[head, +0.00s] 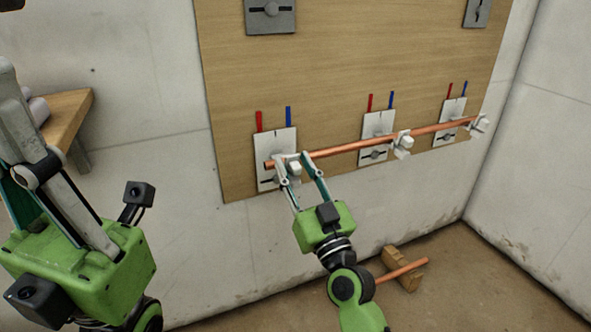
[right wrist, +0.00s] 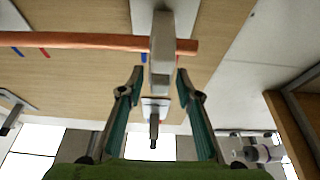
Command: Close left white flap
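The left white flap (head: 295,168) is a small white block at the left end of a copper pipe (head: 350,147), in front of the left white plate (head: 264,150). The right wrist view shows the white flap (right wrist: 162,62) across the pipe (right wrist: 80,41), close to its end. My right gripper (head: 303,156) is at this flap. Its fingers are apart, one on each side of the flap in the right wrist view (right wrist: 158,82), with gaps between. I cannot tell whether the flap is fully open. My left gripper is at the left, partly cut off, its tips unclear.
Two more white flaps (head: 403,144) (head: 479,124) sit along the pipe to the right. Red and blue strips rise above each plate on the wooden board (head: 320,60). A wooden block with a copper rod (head: 402,270) lies on the floor. A wooden shelf (head: 68,118) is at left.

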